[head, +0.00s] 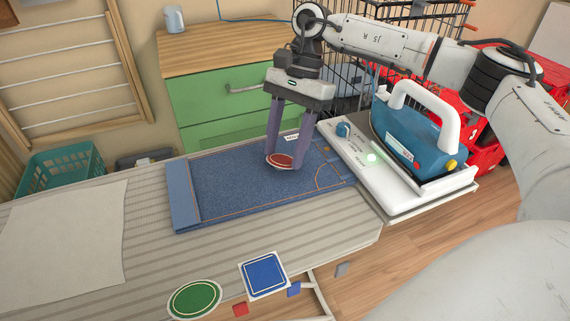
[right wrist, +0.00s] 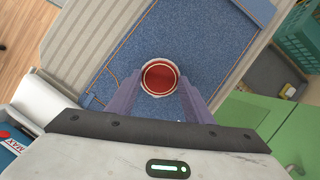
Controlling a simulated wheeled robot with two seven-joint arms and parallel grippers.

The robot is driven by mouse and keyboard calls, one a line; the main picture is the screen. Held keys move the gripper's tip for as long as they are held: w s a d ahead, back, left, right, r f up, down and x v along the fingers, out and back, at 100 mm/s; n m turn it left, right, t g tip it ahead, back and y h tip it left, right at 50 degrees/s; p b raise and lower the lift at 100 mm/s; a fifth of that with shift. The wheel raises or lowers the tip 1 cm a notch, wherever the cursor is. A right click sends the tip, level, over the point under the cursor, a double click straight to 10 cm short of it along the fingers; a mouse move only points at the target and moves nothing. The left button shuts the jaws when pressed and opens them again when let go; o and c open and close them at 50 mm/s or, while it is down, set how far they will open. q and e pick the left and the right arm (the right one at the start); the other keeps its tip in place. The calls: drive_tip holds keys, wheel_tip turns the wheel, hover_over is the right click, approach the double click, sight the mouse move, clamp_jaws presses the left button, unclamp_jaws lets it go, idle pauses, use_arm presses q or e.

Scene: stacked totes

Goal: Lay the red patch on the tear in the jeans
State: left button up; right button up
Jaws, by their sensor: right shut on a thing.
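The blue jeans (head: 225,180) lie flat on the striped ironing board. My right gripper (head: 284,161) points down over the jeans, shut on the round red patch (head: 280,160) with its pale rim. The patch also shows between the fingertips in the right wrist view (right wrist: 160,77), with the denim (right wrist: 195,35) behind it. The patch looks close above the denim; I cannot tell whether it touches. I cannot make out the tear; the patch and fingers may hide it. My left gripper is not in view.
A blue iron (head: 410,130) stands on a white base (head: 395,192) right of the jeans. A green round patch (head: 195,299) and a blue square patch (head: 264,275) lie at the board's front. A pale cloth (head: 65,240) covers the board's left. A green drawer unit (head: 220,100) stands behind.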

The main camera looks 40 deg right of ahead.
drive_tip(key=o, duration=0.9)
drive_tip(key=shift+c, duration=0.2)
drive_tip(key=shift+a, duration=0.1)
drive_tip(key=shift+s+a+r+p, duration=0.3)
drive_tip(key=shift+s+a+r, duration=0.15)
drive_tip(key=shift+a, duration=0.7)
drive_tip(key=shift+s+a+r+p, duration=0.35)
drive_tip(key=shift+a+r, duration=0.15)
drive_tip(key=shift+a, duration=0.65)
drive_tip(key=shift+s+a+r+p, duration=0.25)
drive_tip(key=shift+s+a+r, duration=0.2)
drive_tip(key=shift+a, duration=0.7)
wheel_tip(320, 180, up, 7)
drive_tip(key=a+p, duration=0.2)
drive_tip(key=p, duration=0.2)
drive_tip(key=shift+s+a, duration=0.3)
drive_tip(key=shift+s, duration=0.15)
